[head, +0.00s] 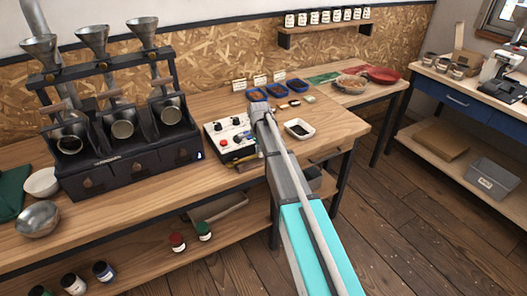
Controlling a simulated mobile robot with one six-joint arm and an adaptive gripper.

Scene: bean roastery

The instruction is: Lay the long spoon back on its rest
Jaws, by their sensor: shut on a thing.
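My arm reaches up from the lower right over the bench's front edge, and its grey joint (260,112) shows beside the control box. I cannot make out my gripper's fingers; they appear hidden behind the arm. I cannot clearly identify the long spoon or its rest. A small brownish-yellow piece (243,165) shows at the front edge below the control box, partly covered by the arm; I cannot tell what it is.
A white control box (229,139) with knobs stands left of my arm, and a small white dish (299,129) right of it. Blue trays (275,90) lie behind. A dark roaster with funnels (120,165) fills the left. A metal bowl (37,219) stands far left.

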